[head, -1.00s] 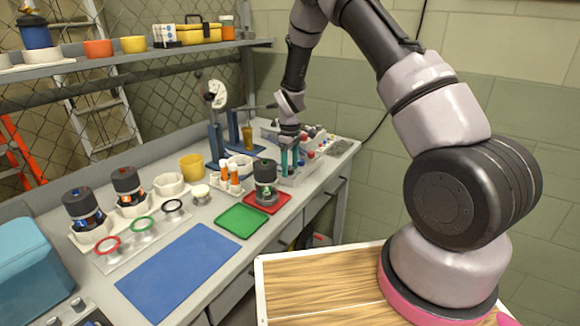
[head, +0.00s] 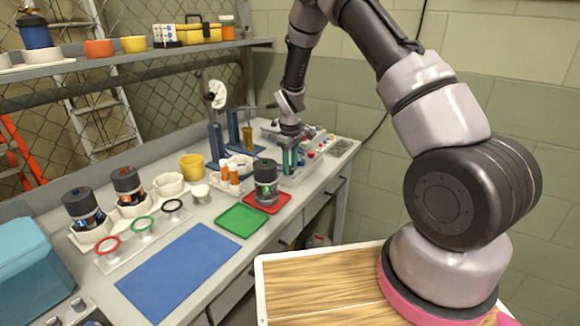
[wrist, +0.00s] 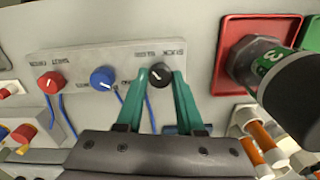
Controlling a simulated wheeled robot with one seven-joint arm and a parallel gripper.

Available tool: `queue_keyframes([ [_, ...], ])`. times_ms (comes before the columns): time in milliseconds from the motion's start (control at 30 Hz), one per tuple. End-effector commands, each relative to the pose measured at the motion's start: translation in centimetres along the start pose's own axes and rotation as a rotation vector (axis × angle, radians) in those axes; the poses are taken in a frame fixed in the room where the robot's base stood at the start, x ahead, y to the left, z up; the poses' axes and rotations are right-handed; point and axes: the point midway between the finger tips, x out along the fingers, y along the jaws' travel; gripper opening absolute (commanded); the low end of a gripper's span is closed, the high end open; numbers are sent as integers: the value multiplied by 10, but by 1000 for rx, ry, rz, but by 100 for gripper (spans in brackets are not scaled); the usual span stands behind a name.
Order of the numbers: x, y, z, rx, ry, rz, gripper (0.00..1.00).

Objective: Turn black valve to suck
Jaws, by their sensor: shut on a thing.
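The black valve (wrist: 159,73) is a round knob with a white pointer line on a grey panel (wrist: 130,57), under lettering that reads "SUCK" upside down in the wrist view. My gripper (wrist: 160,80) has its two teal fingers closed on the black valve, one on each side. The pointer is tilted toward the upper left in the wrist view. In the head view my gripper (head: 290,160) reaches down to the panel at the back right of the bench, and the valve itself is hidden there.
A blue knob (wrist: 102,78) and a red knob (wrist: 50,83) sit on the same panel. A grey canister (head: 265,182) stands on a red tray (head: 280,200) close by. White tubes with orange contents (wrist: 262,140) stand near the fingers. A green mat (head: 242,220) is empty.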

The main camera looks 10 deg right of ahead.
Motion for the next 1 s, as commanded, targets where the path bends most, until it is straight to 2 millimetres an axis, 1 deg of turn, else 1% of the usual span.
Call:
queue_keyframes([
  [1000, 0, 0, 0, 951, 1, 1, 0],
])
